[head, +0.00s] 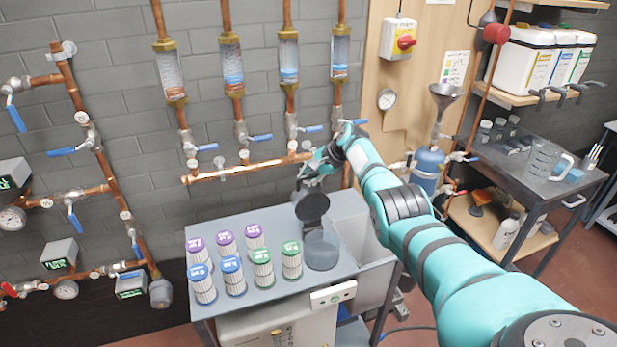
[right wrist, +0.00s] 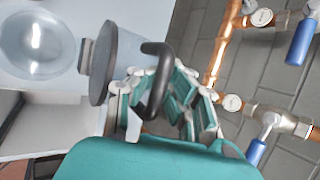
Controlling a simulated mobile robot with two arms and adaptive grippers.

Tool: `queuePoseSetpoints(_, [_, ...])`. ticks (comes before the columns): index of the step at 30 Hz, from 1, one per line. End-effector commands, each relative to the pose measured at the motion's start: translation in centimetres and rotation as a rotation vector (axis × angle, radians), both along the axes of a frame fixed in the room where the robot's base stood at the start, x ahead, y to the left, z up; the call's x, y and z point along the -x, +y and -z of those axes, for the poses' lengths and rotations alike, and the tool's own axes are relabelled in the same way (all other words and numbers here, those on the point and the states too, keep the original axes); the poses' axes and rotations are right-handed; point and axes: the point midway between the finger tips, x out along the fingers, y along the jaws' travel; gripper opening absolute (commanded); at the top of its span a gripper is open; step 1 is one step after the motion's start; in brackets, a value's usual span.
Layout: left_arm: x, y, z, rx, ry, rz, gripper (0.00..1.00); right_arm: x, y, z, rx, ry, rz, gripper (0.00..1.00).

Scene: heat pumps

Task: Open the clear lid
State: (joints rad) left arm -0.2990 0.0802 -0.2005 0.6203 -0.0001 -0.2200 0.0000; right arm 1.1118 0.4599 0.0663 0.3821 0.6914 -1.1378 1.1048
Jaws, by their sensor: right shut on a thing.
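A clear round housing (head: 322,252) stands on the grey cart at its right end; its open mouth shows in the right wrist view (right wrist: 38,35). Its lid, a dark grey disc (head: 312,207), is raised and tilted up at the far side of the housing. In the right wrist view the lid (right wrist: 103,62) is seen nearly edge-on, with a black curved handle (right wrist: 158,75) on its outer face. My right gripper (head: 312,175) is shut on this handle; its fingers (right wrist: 163,100) are on both sides of it. My left gripper is not in view.
Several filter cartridges with purple, blue and green tops (head: 232,265) stand left of the housing on the cart (head: 350,215). Copper pipes with blue valve handles (head: 245,172) run along the wall close behind my right gripper. A blue tank (head: 428,165) stands to the right.

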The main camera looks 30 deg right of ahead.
Motion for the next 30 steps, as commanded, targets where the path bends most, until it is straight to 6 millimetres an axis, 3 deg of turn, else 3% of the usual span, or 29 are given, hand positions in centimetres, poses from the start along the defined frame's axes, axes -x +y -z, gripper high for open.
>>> queuePoseSetpoints(20, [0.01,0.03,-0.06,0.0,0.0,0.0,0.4,-0.28,-0.03,-0.63,0.002,-0.017,-0.001,0.0])
queuePoseSetpoints(21, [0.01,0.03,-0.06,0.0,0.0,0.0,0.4,-0.28,-0.02,-0.64,0.002,-0.017,-0.001,0.08])
queuePoseSetpoints(27, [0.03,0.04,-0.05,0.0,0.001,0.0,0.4,-0.19,-0.01,-0.47,0.002,-0.014,0.001,0.34])
queuePoseSetpoints(30, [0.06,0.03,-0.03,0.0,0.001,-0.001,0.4,-0.12,0.0,-0.32,0.001,-0.01,0.0,0.37])
